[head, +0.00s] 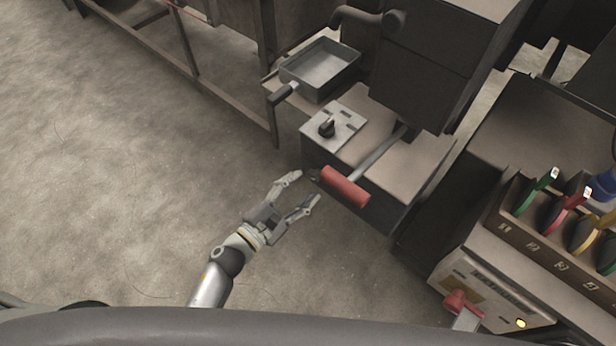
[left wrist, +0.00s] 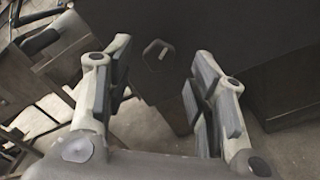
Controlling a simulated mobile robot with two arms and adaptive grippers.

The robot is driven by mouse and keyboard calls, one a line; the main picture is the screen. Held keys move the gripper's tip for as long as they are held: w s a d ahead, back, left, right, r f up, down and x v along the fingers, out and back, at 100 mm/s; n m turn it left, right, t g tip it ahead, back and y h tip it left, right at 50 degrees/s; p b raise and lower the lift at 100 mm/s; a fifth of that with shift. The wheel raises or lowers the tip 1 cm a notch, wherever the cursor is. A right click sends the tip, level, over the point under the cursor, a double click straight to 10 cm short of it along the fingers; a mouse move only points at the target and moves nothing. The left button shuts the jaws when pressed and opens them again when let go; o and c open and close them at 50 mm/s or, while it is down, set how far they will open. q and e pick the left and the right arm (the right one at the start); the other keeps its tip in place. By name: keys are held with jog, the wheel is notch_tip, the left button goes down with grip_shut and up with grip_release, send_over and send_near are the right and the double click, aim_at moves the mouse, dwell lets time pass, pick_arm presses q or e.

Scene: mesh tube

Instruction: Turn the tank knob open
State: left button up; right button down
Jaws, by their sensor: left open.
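A black knob (head: 327,127) stands on a light plate on top of a dark box (head: 400,175). A small dark piece (head: 315,176) sticks out at the box's front, left of a red handle (head: 345,187). In the left wrist view a dark hexagonal knob (left wrist: 157,52) with a pale bar shows on a dark face, between and beyond my fingers. I cannot tell for sure which is the tank knob. My left gripper (head: 305,188) is open and empty, just in front of the box; its fingers also show in the left wrist view (left wrist: 160,65). My right gripper is not in view.
A metal tray (head: 320,68) with a black handle sits behind the box. At right are a rack (head: 545,225) of coloured handles and a labelled panel (head: 490,290) with a red lever. The floor (head: 120,170) at left is clear.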

aim_at(312, 179)
pick_arm(q)
jog(key=shift+x, duration=1.7)
jog(key=shift+s, duration=0.1)
jog(key=c, duration=1)
jog(key=shift+n, duration=0.3)
